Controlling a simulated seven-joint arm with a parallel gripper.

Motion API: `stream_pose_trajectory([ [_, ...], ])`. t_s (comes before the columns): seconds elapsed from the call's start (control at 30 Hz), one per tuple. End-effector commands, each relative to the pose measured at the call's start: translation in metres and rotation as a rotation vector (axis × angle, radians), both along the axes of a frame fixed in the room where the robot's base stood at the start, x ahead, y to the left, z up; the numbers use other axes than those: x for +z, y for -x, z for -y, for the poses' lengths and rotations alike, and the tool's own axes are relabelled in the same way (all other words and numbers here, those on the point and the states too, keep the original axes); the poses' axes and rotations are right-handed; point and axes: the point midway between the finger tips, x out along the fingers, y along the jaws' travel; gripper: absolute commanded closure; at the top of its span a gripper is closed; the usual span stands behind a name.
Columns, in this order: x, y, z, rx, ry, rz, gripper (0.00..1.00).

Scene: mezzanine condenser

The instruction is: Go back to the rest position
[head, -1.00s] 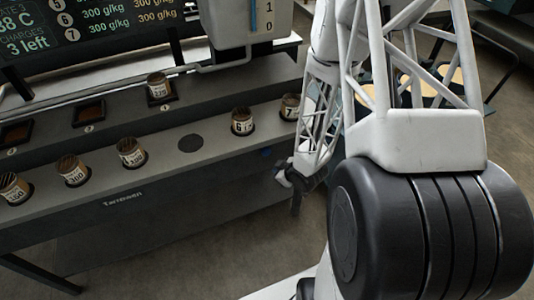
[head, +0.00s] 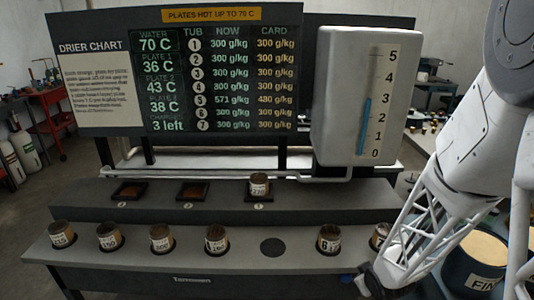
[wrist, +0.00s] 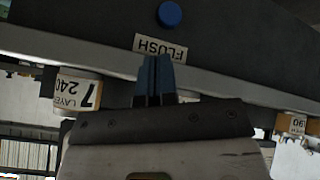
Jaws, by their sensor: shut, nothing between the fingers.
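My gripper shows in the wrist view (wrist: 155,82) with its two blue fingers together and nothing between them. The fingers point towards a FLUSH label (wrist: 160,47) and a round blue button (wrist: 170,14) on a dark panel; I cannot tell the gap. In the head view, my gripper (head: 368,287) is low at the right, by the bench's front right end and partly cut off by the lower edge. Tub 7 (wrist: 78,90) is beside the fingers at the left in the wrist view; my arm partly covers it in the head view (head: 379,236).
Several tubs stand along the front bench (head: 200,262), with an empty round spot (head: 272,247) between them. One tub (head: 259,186) stands on a rear plate; two other plates hold brown matter. A gauge tank (head: 365,95) and chart board (head: 180,70) rise behind. A dark-blue bin (head: 470,265) stands right.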

Motion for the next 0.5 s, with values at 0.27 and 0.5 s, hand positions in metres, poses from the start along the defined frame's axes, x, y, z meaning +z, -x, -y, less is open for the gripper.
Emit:
stream_pose_trajectory([
  [0.27, 0.072, 0.009, -0.007, -0.117, 0.027, -0.061, 1.0],
  [0.5, 0.135, 0.034, -0.021, -0.23, 0.017, -0.125, 1.0],
])
